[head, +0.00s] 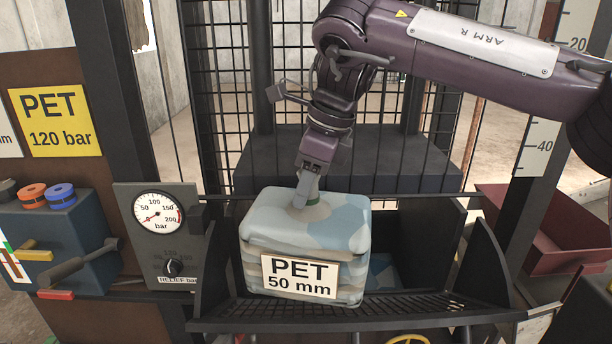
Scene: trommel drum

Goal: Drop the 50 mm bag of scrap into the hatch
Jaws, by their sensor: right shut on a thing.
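The bag of scrap (340,235) is a blue and beige camouflage-patterned block with a label reading "PET 50 mm". I cannot tell whether the bag touches the chute. A bluish patterned thing (384,272) shows partly inside the hatch, behind the bag. My left gripper is not in view.
A wire mesh guard (228,110) stands behind the arm. To the left are a pressure gauge (158,212), a relief knob (171,267) and a blue lever box (60,245). A red tray (545,235) is at the right. A yellow handwheel (407,339) shows at the bottom edge.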

